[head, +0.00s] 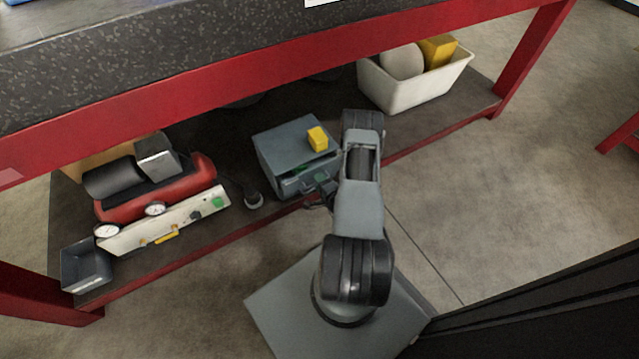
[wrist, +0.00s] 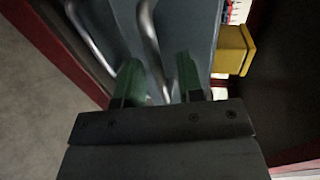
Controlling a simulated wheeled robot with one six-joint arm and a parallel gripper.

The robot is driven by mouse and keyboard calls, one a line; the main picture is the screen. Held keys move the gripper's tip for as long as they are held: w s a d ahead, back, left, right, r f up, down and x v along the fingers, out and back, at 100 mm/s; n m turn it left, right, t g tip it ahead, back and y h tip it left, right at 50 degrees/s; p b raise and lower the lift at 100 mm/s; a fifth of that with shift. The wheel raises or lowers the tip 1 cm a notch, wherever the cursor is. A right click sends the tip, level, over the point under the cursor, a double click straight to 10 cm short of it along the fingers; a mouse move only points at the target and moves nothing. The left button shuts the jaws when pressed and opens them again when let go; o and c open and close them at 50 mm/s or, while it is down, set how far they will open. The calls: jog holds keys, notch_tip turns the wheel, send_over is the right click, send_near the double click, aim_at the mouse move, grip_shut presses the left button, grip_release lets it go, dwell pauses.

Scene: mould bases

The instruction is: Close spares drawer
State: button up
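A small blue-grey drawer cabinet (head: 290,140) stands on the lower shelf. A drawer (head: 300,184) at its front appears partly pulled out, but my arm hides much of it, and I cannot read which drawer is the spares drawer. My gripper (head: 320,180) is at the cabinet's front. In the wrist view, my gripper's green fingertips (wrist: 159,80) stand apart, with a curved metal handle (wrist: 151,40) passing between them. I cannot tell whether they touch it. A second metal handle (wrist: 90,38) lies to the left.
A yellow block (head: 317,138) sits on the cabinet top. A white bin (head: 405,92) stands at the back right. The red bench beam (head: 270,66) hangs above; open floor (head: 470,200) lies right.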

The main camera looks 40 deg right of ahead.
jog(key=shift+w, duration=0.25)
jog(key=shift+c, duration=0.2)
grip_shut()
dwell(0.3)
